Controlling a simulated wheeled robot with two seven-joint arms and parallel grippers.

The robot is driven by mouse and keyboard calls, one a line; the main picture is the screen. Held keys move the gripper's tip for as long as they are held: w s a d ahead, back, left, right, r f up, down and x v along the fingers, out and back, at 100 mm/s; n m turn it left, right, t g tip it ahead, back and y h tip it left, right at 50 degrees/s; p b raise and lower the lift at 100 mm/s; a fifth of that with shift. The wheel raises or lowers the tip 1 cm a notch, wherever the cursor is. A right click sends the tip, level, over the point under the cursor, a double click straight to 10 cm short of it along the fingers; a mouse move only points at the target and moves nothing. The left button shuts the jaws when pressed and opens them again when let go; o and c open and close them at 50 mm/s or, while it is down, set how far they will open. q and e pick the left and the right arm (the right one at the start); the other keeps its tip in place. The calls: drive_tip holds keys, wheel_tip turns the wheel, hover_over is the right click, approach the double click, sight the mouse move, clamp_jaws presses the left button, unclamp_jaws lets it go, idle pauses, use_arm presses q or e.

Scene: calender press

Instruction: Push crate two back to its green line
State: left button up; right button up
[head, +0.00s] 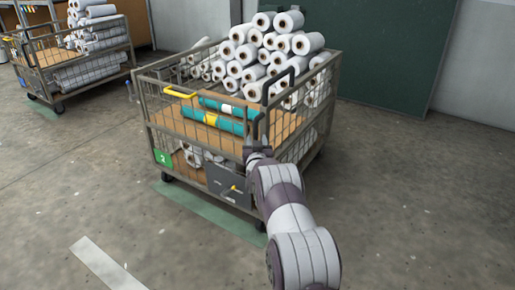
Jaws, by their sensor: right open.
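Crate two (163,125) is a wheeled wire-mesh cart with a green "2" label (162,158) low on its near left corner. It holds stacked white rolls (250,52) and teal rolls (212,122) on a brown board. My left gripper is out of view.
Another loaded cart (70,60) stands at the back left. A dark green panel (390,50) is on the wall behind the crate. A white floor line (105,265) lies at the front left. The floor to the right is clear.

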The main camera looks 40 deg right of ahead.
drive_tip(key=p+v, duration=0.2)
drive_tip(key=v, duration=0.6)
drive_tip(key=shift+s+a, duration=0.2)
drive_tip(key=shift+s, duration=0.05)
